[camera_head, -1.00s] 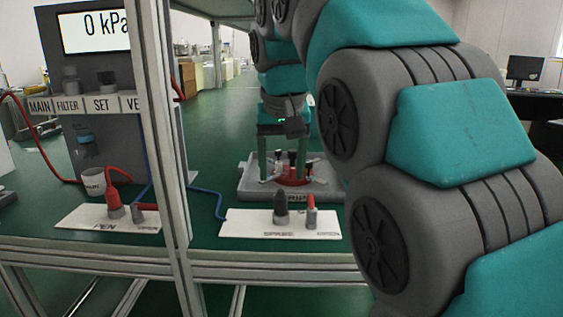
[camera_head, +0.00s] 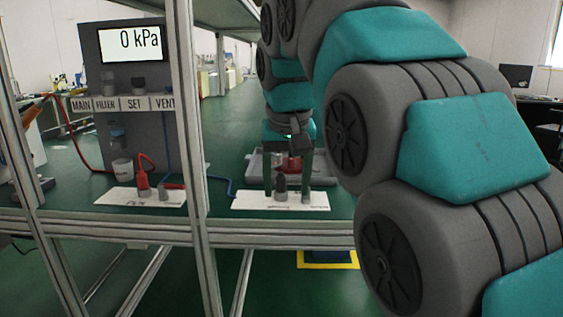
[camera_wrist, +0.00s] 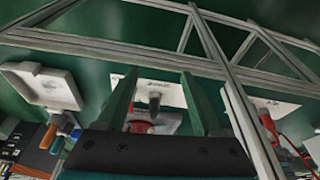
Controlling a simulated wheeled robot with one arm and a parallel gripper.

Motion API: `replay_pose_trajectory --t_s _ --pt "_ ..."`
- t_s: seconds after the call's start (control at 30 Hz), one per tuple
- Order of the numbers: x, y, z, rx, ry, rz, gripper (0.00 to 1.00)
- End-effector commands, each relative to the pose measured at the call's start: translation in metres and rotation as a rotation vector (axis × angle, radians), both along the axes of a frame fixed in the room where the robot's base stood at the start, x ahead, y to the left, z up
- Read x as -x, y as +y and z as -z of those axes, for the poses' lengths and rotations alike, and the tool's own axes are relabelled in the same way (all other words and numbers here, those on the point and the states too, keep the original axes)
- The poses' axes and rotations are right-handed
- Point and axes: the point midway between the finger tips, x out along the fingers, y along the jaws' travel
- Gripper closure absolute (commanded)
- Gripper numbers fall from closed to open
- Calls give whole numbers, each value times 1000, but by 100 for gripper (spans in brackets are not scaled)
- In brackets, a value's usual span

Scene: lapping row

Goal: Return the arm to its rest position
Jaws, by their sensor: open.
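My arm (camera_head: 470,150), teal and grey, fills the right of the head view. In the head view the fingers overlap the white plate (camera_head: 243,203) with the grey peg (camera_head: 280,186). In the wrist view the gripper (camera_wrist: 158,78) is open, and the grey peg (camera_wrist: 154,103) shows between the fingers, apart from them. I cannot tell the height of the fingertips over the bench. A grey tray (camera_head: 325,172) with a red piece (camera_head: 291,163) is behind the gripper.
A metal frame post (camera_head: 192,130) stands left of my gripper. A gauge panel (camera_head: 130,75) reads 0 kPa. Another white plate (camera_head: 112,197) holds a red-tipped piece (camera_head: 143,178). The wrist view shows a white tray (camera_wrist: 40,85) at left. Green floor lies under the bench.

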Motion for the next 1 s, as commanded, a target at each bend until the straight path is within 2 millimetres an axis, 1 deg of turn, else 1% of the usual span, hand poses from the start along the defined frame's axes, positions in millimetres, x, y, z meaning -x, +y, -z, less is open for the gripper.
replay_pose_trajectory --t_s 0.27,0.47,0.57,0.77,0.87,0.9,0.97,1.0 --pt "15 -19 18 7 31 15 32" --pt "33 -40 43 16 77 30 32" --pt "48 -54 60 20 103 40 32" --pt "98 -88 113 27 190 62 32" --pt "126 -103 140 28 228 69 32" --pt "138 -108 152 29 247 72 32" --pt "158 -115 168 28 272 74 32" --pt "171 -119 180 27 290 76 32"
